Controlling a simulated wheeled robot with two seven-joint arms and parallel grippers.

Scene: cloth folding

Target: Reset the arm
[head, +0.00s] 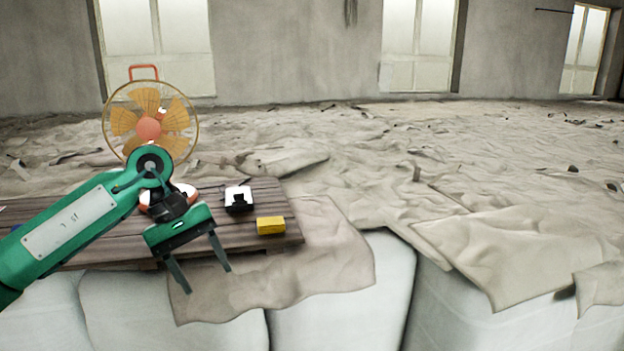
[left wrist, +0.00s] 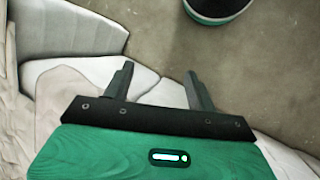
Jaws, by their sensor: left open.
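My left arm comes in from the left in the head view, green with a pale panel. My left gripper (head: 206,280) hangs at its end, fingers pointing down, in front of the near edge of a wooden pallet table. Its two dark fingers are apart with nothing between them. In the left wrist view the left gripper (left wrist: 158,82) also shows open and empty, over pale block tops and bare floor. My right arm and gripper are not in view.
The dark wooden table (head: 100,243) bears a yellow block (head: 270,225), a black-and-white item (head: 239,198) and an orange fan (head: 149,128), partly hidden by my arm. Large white blocks (head: 345,305) stand in front. Crumpled cloth (head: 400,160) covers the ground beyond.

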